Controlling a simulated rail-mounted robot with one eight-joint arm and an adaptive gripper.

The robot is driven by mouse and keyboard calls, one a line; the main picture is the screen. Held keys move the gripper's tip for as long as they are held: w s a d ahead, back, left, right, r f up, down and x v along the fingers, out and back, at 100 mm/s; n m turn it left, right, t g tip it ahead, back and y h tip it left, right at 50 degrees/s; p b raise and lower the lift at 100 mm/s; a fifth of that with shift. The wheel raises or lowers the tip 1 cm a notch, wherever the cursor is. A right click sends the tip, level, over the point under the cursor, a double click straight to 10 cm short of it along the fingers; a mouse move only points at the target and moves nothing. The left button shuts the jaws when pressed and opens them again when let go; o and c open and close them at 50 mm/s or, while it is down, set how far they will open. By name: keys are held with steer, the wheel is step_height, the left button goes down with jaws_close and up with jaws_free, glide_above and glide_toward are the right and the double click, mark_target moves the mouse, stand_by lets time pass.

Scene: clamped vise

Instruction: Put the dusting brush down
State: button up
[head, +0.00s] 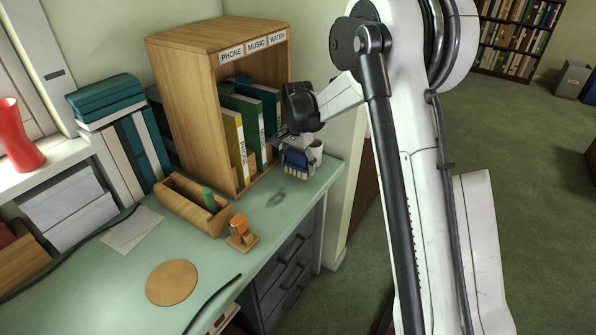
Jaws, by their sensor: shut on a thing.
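My gripper (297,140) is at the end of my white arm, near the right end of the green desk (120,270). It is shut on the dusting brush (298,164), which has a dark blue body and pale bristles pointing down. The brush appears to be just above the desk, in front of the wooden shelf unit's right side. I cannot tell whether the bristles touch the desk. The fingertips are small and partly hidden in this view. A dark smudge (277,196) marks the desk below and left of the brush.
A white cup (316,152) stands close behind the brush. The wooden shelf unit (178,105) holds upright binders. A wooden tray (183,203) with a green item, a small orange object on a wooden base (241,232) and a round cork mat (171,282) are on the desk.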

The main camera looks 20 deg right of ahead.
steer(key=shift+f, duration=1.15)
steer(key=shift+f, duration=0.15)
steer(key=o, duration=1.1)
